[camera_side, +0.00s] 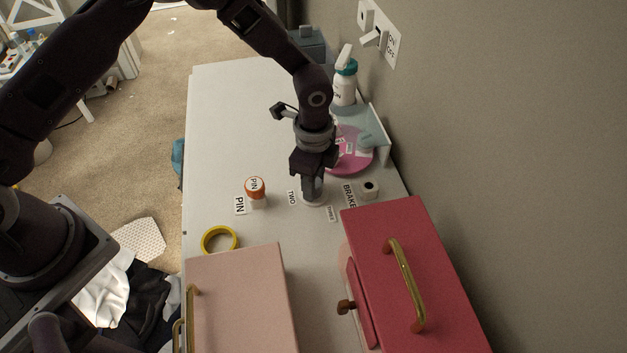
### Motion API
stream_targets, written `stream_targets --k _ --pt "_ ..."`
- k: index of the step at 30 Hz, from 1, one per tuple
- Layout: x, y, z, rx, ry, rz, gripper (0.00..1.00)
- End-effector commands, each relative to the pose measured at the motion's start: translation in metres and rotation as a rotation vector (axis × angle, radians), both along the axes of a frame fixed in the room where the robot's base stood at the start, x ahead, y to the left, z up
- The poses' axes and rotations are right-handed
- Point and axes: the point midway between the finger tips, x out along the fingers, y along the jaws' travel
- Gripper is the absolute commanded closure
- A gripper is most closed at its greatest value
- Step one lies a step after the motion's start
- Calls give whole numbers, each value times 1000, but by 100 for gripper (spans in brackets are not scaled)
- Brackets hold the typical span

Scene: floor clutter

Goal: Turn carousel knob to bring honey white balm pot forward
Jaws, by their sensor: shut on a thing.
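My gripper (312,190) points down at the worktop and is shut on a small pale knob (314,201). The knob stands between labels reading "TWO" (292,198) and "THREE" (331,214); the fingers hide its top. A pink round carousel (352,163) lies just behind and to the right of my gripper, partly covered by my wrist. Small labels and a pale blue-grey piece show on or over it. I cannot make out the honey white balm pot.
An orange-topped PIN knob (255,187) stands to the left, and a dark-holed BRAKE block (369,189) to the right. A yellow ring (220,240), pink box (240,300) and red box (420,240) are nearer. A spray bottle (344,85) stands behind, by the wall.

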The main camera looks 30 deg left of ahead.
Motion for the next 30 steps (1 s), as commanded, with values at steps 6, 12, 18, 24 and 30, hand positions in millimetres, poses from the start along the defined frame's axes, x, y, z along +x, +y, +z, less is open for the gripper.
stream_targets --k 6,12,18,24,30 --pt "1 0 1 -1 -2 -200 100" --pt "1 0 1 -2 -3 -376 100" --pt "1 0 1 -1 -3 -519 100" --pt "1 0 1 -1 -2 -619 100" --pt "1 0 1 0 -3 -676 100"
